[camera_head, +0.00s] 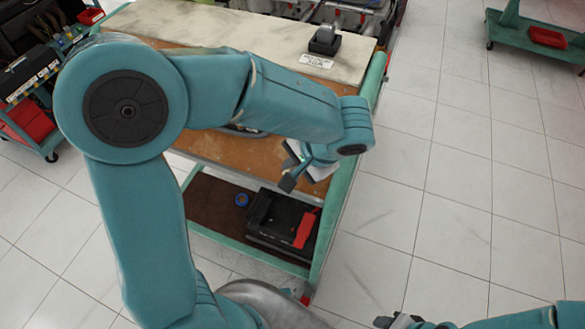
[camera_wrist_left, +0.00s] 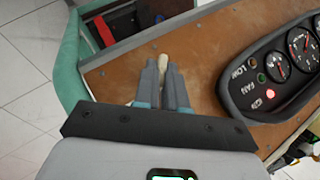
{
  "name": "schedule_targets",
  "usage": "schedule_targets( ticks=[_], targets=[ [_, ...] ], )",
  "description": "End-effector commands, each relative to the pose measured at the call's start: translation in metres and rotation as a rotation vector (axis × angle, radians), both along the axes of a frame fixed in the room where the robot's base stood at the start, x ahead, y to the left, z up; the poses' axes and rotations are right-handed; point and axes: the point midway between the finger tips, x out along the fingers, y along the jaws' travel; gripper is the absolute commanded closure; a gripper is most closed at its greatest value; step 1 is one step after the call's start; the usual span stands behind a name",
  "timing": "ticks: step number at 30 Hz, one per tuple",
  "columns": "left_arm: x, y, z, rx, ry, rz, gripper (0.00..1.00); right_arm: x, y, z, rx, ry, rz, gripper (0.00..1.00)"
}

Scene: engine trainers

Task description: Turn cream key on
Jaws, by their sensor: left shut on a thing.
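In the left wrist view, the cream key (camera_wrist_left: 162,60) shows as a small pale piece between the fingertips of my left gripper (camera_wrist_left: 163,70). The gripper is shut on it, and the fingers hide most of it. How far the key is turned cannot be told. In the head view my left gripper (camera_head: 289,182) is at the front edge of the brown-topped cart (camera_head: 264,160), and the key is hidden there. My right gripper (camera_head: 396,321) shows only partly at the bottom edge, away from the cart; its jaw opening is unclear.
A black gauge panel (camera_wrist_left: 238,92) stands right of the gripper in the wrist view, with a red lamp (camera_wrist_left: 270,93) lit. The cart's lower shelf holds a black tray (camera_head: 262,235) with a red item. A dark block (camera_head: 324,40) stands on the pale top behind.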

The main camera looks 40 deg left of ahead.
Motion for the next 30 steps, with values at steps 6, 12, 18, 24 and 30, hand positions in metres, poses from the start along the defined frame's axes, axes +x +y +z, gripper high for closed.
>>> schedule_targets(
  ticks=[6, 12, 18, 24, 30],
  targets=[
    [-0.002, -0.001, -0.002, 0.032, 0.015, -0.028, 1.00, 0.000, 0.000, -0.003, 0.000, 0.000, 0.000, 0.57],
    [-0.002, -0.001, -0.002, 0.030, 0.016, -0.026, 0.67, 0.000, 0.000, -0.003, 0.000, 0.000, 0.000, 0.57],
    [-0.002, -0.001, -0.002, 0.030, 0.012, -0.026, 0.64, 0.000, 0.000, -0.003, 0.000, 0.000, 0.000, 0.57],
    [-0.001, -0.004, 0.005, 0.029, 0.008, -0.027, 0.64, 0.000, 0.000, -0.002, 0.000, 0.000, 0.000, 0.57],
    [0.000, -0.025, 0.042, 0.028, 0.005, -0.030, 0.64, 0.000, 0.000, 0.003, 0.000, 0.000, 0.000, 0.57]
  ],
)
